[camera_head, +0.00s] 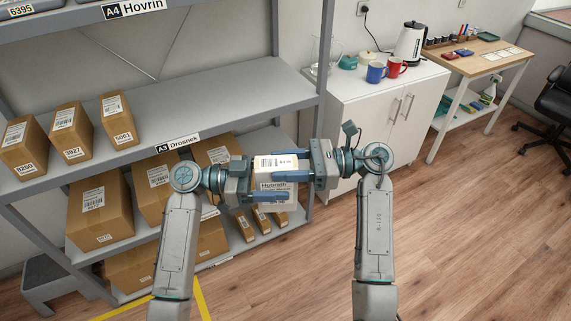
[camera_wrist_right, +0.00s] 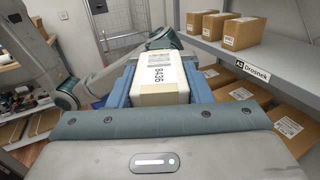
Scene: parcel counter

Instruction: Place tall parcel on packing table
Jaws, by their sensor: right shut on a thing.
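The tall parcel (camera_head: 275,185) is a pale box with a printed label, held in the air between my two grippers in the head view. Its end marked 8436 faces the camera in the right wrist view (camera_wrist_right: 158,78). My right gripper (camera_head: 292,176) is shut on it, with blue fingers along its sides. My left gripper (camera_head: 268,197) is at the parcel from the left, one blue finger across its lower front. Its other finger is not clear, so its grip cannot be told. A wood-topped table (camera_head: 510,62) stands at the far right; whether it is the packing table is not certain.
A grey shelf rack (camera_head: 215,100) with several brown boxes stands at the left, close behind my left arm. A white cabinet (camera_head: 375,115) holds a kettle (camera_head: 410,42) and mugs. A black chair (camera_head: 556,100) is at the right edge. The wood floor (camera_head: 480,220) is clear at right.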

